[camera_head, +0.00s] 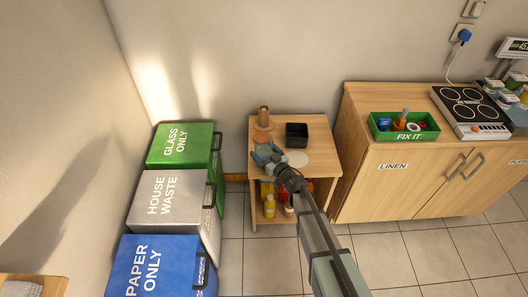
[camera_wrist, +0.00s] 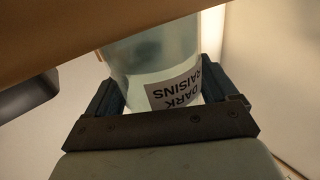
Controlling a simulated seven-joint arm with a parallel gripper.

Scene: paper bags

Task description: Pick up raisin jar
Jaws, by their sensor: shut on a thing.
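The raisin jar (camera_wrist: 150,62) shows in the wrist view as a pale, translucent jar with a white label reading "DARK RAISINS" upside down. My gripper (camera_wrist: 160,98) is shut on it, with one dark finger on each side. In the head view my gripper (camera_head: 266,155) is over the left part of the small wooden table (camera_head: 322,128) and mostly hides the jar. Whether the jar touches the table top cannot be told.
A black open box (camera_head: 297,135) stands right of my gripper, with a pale round mat (camera_head: 294,159) in front. A brown wooden item (camera_head: 264,116) and a reddish-brown disc (camera_head: 262,137) are behind it. Bottles (camera_head: 269,206) stand on the shelf below. Bins (camera_head: 183,145) are at left, a cabinet (camera_head: 365,180) at right.

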